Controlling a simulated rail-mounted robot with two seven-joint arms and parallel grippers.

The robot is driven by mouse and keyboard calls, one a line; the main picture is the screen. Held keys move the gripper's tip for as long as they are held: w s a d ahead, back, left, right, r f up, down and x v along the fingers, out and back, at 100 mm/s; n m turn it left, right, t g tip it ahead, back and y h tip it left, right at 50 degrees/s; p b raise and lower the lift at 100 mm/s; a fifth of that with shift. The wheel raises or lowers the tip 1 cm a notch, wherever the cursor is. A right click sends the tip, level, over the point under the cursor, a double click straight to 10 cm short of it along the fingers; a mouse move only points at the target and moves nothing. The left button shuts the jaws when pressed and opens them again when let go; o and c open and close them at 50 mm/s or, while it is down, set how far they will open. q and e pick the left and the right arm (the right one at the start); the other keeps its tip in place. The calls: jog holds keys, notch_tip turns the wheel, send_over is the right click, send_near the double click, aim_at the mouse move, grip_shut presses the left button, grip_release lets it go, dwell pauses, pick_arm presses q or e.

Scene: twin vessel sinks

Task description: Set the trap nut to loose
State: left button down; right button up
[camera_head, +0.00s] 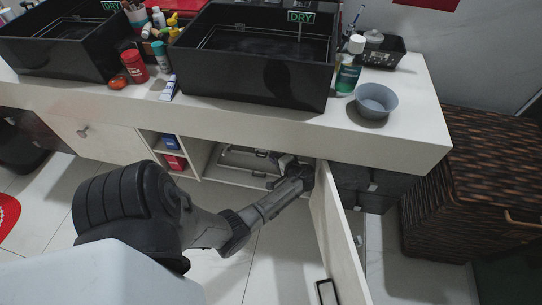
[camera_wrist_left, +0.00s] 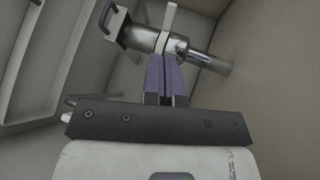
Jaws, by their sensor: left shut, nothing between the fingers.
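The chrome trap pipe (camera_wrist_left: 205,59) runs across the top of the left wrist view. A pale ring, which looks like the trap nut (camera_wrist_left: 176,43), sits around it with a pale tab (camera_wrist_left: 170,15) standing up. My left gripper (camera_wrist_left: 166,58) has its purple fingers shut and empty, with the tips right at the ring's lower edge. I cannot tell whether they touch it. In the head view my left gripper (camera_head: 302,174) reaches into the open cabinet under the right sink, and the nut cannot be made out there. My right gripper is not in view.
The open cabinet door (camera_head: 338,235) stands close to the right of my left arm. The white counter (camera_head: 222,113) overhangs the cabinet. A dark bracket-like handle (camera_wrist_left: 108,17) is left of the pipe. A shelf with blue and red boxes (camera_head: 173,162) is to the left.

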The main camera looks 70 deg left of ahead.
pick_arm(q)
jog(key=r+b+x, duration=0.1)
jog(key=b+x, duration=0.4)
jog(key=x, duration=0.7)
jog(key=shift+a+b, duration=0.2)
jog(key=shift+b, duration=0.15)
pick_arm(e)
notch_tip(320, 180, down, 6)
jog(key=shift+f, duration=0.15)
